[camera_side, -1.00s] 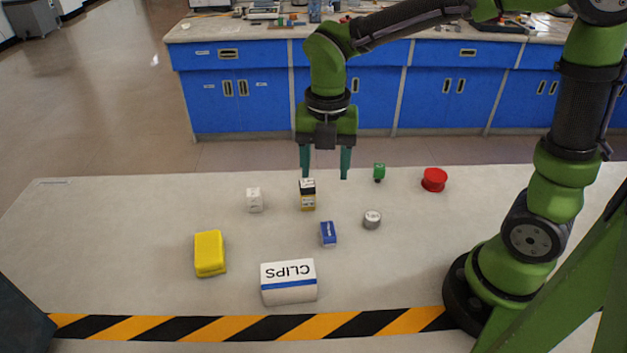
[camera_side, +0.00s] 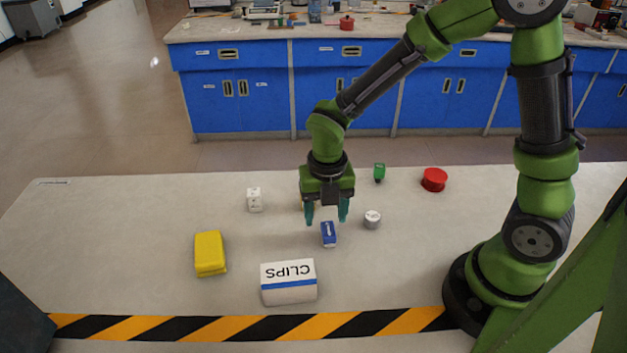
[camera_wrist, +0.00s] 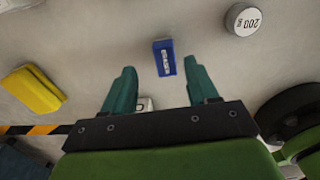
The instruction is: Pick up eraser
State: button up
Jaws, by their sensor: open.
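The eraser (camera_side: 328,236) is a small blue block with a white label, lying on the table in the side view. In the wrist view the eraser (camera_wrist: 164,58) lies just ahead of the fingertips, nearer the right finger. My gripper (camera_side: 326,221) is open and empty, with its teal fingertips above the table close to the eraser. In the wrist view my gripper (camera_wrist: 162,80) shows both fingers spread wide. The fingers do not appear to be touching the eraser.
A grey weight (camera_side: 372,219) sits close right of the eraser. A CLIPS box (camera_side: 289,282) lies in front, a yellow block (camera_side: 210,253) to the left. A white die (camera_side: 254,199), green item (camera_side: 379,171) and red round item (camera_side: 434,179) stand farther back. My gripper mostly hides a small yellow-black box.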

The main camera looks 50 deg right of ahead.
aim_at(328, 228)
jog(key=f, duration=0.5)
jog(key=shift+s+d, duration=0.25)
jog(key=shift+r, duration=0.1)
jog(key=c, duration=1)
